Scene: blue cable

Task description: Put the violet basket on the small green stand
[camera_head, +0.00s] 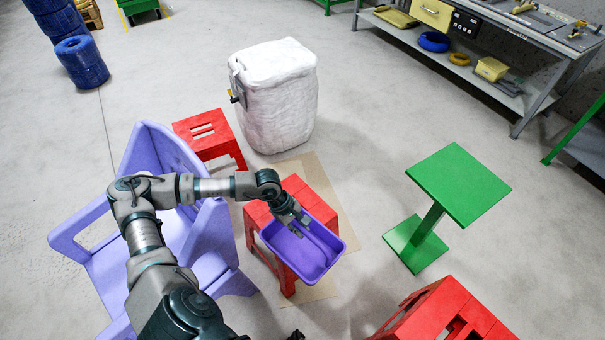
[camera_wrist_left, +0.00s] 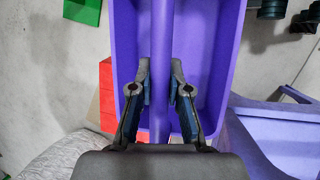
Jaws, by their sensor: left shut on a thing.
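The violet basket (camera_head: 318,265) is an open rectangular tub with a bar handle across it. My left gripper (camera_head: 297,225) reaches down to it from the upper left, and in the left wrist view (camera_wrist_left: 160,95) its two fingers are shut on the violet handle (camera_wrist_left: 161,40). The basket overlaps the front right of a red stool (camera_head: 318,188); I cannot tell whether it touches the stool. The small green stand (camera_head: 460,183), with a square top on a post and square foot, is to the right of the basket, apart from it; its top looks empty. My right gripper is not seen.
A violet chair (camera_head: 180,230) stands left, under my left arm. Another red stool (camera_head: 205,135) and a white wrapped container (camera_head: 277,95) are behind. A red stool (camera_head: 450,315) is at the front right. Bare floor separates the basket from the stand.

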